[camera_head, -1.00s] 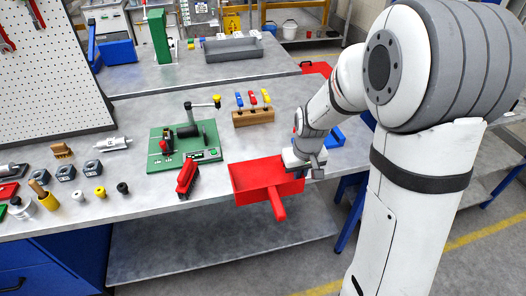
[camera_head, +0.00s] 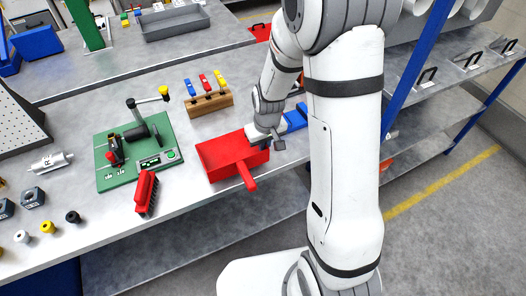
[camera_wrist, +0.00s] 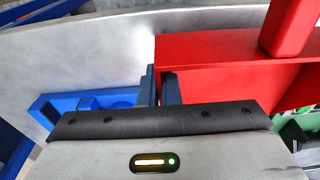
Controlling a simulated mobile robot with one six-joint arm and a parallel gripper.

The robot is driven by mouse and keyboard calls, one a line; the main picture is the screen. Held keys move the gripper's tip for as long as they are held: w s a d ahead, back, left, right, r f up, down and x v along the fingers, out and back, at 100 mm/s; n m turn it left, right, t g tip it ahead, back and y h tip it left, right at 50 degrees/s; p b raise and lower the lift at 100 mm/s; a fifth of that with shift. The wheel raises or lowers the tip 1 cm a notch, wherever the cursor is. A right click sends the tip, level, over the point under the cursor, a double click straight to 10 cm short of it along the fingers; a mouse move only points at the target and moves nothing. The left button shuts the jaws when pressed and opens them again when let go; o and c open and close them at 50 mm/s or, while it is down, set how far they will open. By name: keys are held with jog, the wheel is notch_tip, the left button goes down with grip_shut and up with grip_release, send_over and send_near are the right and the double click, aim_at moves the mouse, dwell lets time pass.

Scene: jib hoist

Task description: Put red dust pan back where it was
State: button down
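The red dust pan (camera_head: 228,157) is at the front edge of the workbench, its handle (camera_head: 246,177) pointing toward the bench's front edge. I cannot tell whether it rests on the bench or is slightly raised. My gripper (camera_head: 270,145) is at the pan's right side wall. In the wrist view the two dark fingers of my gripper (camera_wrist: 160,88) close around the edge of the red pan (camera_wrist: 215,50), with little gap between them. The fingertips are partly hidden by the pan wall.
A red brush (camera_head: 147,193) lies left of the pan, before a green board with a clamp (camera_head: 138,150). A wooden block with coloured-handled tools (camera_head: 208,103) stands behind the pan. A blue tray (camera_head: 295,118) is right of my gripper. Shelving (camera_head: 455,70) stands at right.

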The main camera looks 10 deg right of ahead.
jog(key=shift+s+a+f, duration=0.1)
jog(key=shift+s+f, duration=0.05)
jog(key=shift+f, duration=1.7)
jog(key=shift+f, duration=0.2)
jog(key=c, duration=1.6)
grip_release()
jog(key=shift+r, duration=0.1)
jog(key=shift+c, duration=0.2)
notch_tip(320, 180, up, 12)
jog(key=s, duration=0.1)
jog(key=s+d+r+m+t, duration=0.1)
jog(key=s+d+r, duration=0.1)
jog(key=s+r, duration=0.4)
jog(key=s+d+r+m, duration=0.2)
jog(key=s+r, duration=0.5)
jog(key=s, duration=0.4)
jog(key=shift+d+t, duration=0.4)
jog(key=shift+d, duration=0.1)
